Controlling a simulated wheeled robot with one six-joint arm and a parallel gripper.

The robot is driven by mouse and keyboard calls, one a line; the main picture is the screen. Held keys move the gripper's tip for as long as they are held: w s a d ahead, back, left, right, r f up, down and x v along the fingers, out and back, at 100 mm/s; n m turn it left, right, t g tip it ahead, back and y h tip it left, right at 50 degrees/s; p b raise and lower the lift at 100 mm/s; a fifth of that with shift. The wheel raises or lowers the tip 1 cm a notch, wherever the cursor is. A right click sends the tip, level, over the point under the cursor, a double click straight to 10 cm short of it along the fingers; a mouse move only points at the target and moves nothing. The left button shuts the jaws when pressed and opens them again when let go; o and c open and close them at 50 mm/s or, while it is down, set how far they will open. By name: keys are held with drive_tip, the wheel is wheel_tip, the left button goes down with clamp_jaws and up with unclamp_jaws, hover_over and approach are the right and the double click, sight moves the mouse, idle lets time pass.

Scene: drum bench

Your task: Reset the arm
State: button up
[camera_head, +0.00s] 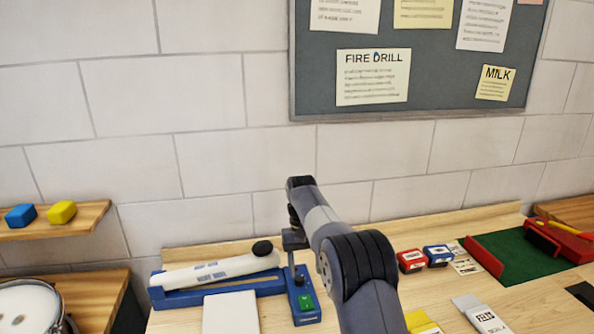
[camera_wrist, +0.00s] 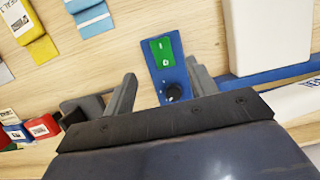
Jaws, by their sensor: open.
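My arm rises from the bottom of the head view and bends toward the bench. My gripper (camera_wrist: 162,92) is open and empty in the wrist view, its two grey fingers spread apart. Between and beyond the fingers is a blue control plate with a green switch (camera_wrist: 161,50) and a dark knob (camera_wrist: 173,92). The same green switch (camera_head: 306,302) shows beside my arm in the head view. I cannot tell the exact height of the fingers above the bench. In the head view the fingertips are hidden or too small to make out.
Red (camera_head: 411,261) and blue (camera_head: 438,255) boxes and a green mat (camera_head: 515,258) lie right. A wooden shelf (camera_head: 85,222) and drum (camera_head: 28,308) are far left.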

sight(307, 307)
drive_tip(key=p+x, duration=0.1)
drive_tip(key=x, duration=0.8)
drive_tip(key=shift+s+f+p, duration=0.2)
drive_tip(key=shift+f+p, duration=0.15)
drive_tip(key=shift+f+b, duration=0.2)
drive_tip(key=shift+b, duration=0.2)
drive_tip(key=shift+r+t, duration=0.1)
drive_tip(key=shift+t, duration=0.2)
drive_tip(key=shift+r, duration=0.1)
